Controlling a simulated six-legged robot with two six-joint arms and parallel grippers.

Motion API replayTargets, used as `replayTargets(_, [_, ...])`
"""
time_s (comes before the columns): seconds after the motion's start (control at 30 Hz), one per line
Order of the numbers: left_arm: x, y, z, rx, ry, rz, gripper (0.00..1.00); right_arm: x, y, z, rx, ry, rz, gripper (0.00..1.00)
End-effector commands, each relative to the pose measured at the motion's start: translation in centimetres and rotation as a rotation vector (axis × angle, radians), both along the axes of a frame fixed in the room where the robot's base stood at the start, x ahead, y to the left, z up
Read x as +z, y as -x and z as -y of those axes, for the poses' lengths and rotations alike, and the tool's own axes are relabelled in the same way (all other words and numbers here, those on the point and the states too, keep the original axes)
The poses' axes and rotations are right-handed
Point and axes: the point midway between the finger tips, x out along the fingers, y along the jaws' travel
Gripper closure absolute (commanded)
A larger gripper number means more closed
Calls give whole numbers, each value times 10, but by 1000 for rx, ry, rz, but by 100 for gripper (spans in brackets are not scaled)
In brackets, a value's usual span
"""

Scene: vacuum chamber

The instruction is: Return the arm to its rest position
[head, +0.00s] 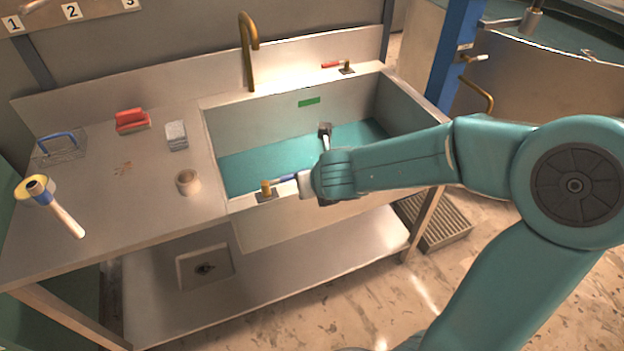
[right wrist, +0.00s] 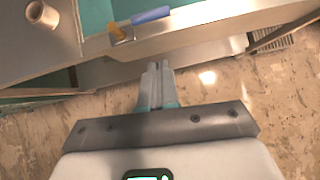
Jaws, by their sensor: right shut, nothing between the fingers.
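My right arm (head: 395,162) comes in from the right in the head view and stretches left across the front part of the sink. Its fingers are largely hidden behind the wrist there. In the right wrist view my right gripper (right wrist: 157,66) is shut and empty. Its fingertips appear below the blue tap lever (right wrist: 151,15), with a visible gap between them. The same blue lever (head: 285,178) sits on the sink's front rim in the head view, just left of my wrist. My left gripper is in neither view.
A steel sink (head: 245,135) holds teal at its bottom. On the counter (head: 100,215) are a tape-like roll (head: 187,182), a red brush (head: 131,120), a grey sponge (head: 176,135), a wire rack (head: 62,145) and a yellow-headed mallet (head: 50,205). A blue post (head: 455,55) stands behind right.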

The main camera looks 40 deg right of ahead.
Motion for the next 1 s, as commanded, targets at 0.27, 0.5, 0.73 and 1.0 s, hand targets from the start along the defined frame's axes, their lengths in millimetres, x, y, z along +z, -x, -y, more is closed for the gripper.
replayTargets(0.27, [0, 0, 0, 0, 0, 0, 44, 0, 2, 0, 0, 0, 0, 100])
replayTargets(0.5, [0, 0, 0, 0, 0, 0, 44, 0, 3, 0, 0, 0, 0, 100])
replayTargets(0.73, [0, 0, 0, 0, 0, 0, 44, -52, 5, -41, -167, -288, -62, 100])
replayTargets(1.0, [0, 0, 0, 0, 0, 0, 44, -200, 56, -185, -1364, -1118, -363, 100])
